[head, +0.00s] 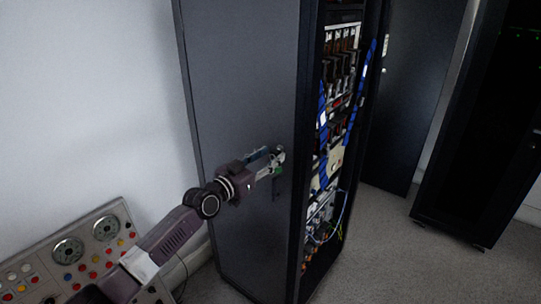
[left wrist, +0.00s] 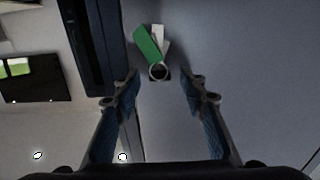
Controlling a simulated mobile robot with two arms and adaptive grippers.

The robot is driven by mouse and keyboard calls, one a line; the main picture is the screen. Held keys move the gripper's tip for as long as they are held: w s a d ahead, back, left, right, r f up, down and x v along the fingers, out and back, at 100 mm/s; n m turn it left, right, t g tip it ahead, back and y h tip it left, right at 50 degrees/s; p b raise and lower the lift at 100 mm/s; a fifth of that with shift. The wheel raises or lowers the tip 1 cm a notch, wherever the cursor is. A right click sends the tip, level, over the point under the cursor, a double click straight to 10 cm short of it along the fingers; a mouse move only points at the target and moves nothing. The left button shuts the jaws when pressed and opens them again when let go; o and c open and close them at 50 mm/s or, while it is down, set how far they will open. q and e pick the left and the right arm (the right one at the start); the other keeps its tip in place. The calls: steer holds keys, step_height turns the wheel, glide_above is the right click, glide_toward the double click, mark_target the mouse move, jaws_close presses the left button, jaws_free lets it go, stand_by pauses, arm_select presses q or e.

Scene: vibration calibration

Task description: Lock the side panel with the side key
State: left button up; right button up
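The side panel (head: 240,85) is the large grey side of the tall black cabinet; it also fills the right of the left wrist view (left wrist: 240,60). The side key, with a green tag (left wrist: 148,44) and a pale tag beside it on a round ring (left wrist: 159,72), is at the panel's lock. In the head view the green tag shows small (head: 277,170) by the fingertips. My left gripper (head: 269,161) is close to the panel, fingers apart on either side of the ring with clear gaps. The lock itself is hidden. My right gripper is not in view.
The cabinet's open front (head: 335,130) holds equipment and blue cables. A control console (head: 93,248) with dials and coloured buttons stands at lower left. A dark door (head: 415,95) and another black cabinet (head: 485,140) are at right. The grey floor (head: 390,245) between is clear.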

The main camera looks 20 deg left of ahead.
arm_select(q)
steer(key=shift+w+d, duration=0.15)
steer(key=shift+w, duration=0.3)
jaws_close()
